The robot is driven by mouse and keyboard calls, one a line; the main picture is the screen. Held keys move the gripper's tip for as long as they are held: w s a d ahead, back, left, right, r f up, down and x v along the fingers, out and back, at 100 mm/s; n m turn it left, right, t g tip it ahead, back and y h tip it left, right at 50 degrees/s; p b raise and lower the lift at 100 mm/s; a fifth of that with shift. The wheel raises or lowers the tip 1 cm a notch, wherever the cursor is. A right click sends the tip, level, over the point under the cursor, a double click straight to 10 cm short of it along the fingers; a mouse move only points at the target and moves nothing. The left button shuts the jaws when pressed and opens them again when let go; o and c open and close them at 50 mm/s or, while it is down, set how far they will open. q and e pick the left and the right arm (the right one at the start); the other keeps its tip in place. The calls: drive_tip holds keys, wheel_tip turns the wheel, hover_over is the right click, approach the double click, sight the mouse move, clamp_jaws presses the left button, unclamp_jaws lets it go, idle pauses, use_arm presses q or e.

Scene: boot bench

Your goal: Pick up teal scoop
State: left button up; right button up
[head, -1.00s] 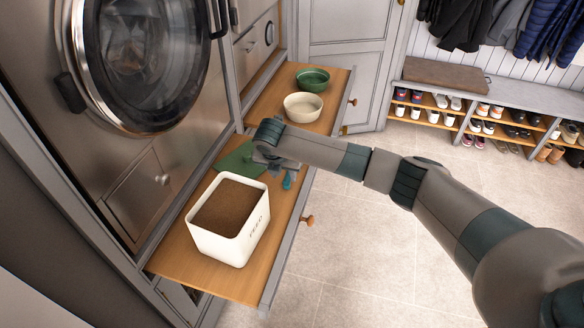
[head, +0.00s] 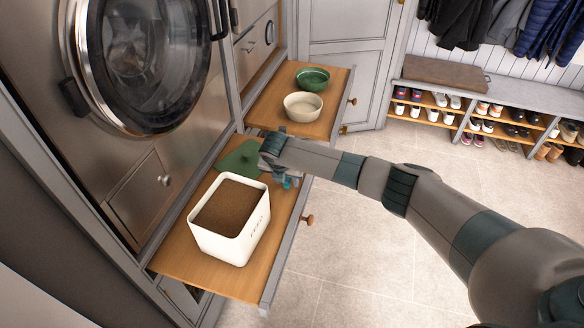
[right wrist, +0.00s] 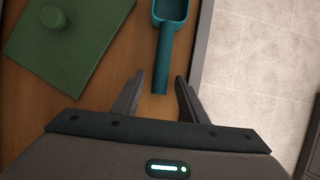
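The teal scoop (right wrist: 165,50) lies on the wooden pull-out shelf, beside the green lid. In the right wrist view its handle points down the picture, with the handle's end between the two open fingers of my right gripper (right wrist: 156,88). I cannot tell from these frames how high the fingers are above the handle. In the head view my right gripper (head: 283,178) is over the shelf at the right of the lid, and the scoop is mostly hidden by it. My left gripper is not in view.
The green lid (right wrist: 68,35) with a round knob lies left of the scoop. A white bin (head: 232,250) filled with brown kibble stands nearer on the pull-out shelf (head: 180,255). A cream bowl (head: 302,107) and a green bowl (head: 313,79) sit on the farther shelf.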

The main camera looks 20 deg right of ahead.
idle(0.4)
clamp_jaws()
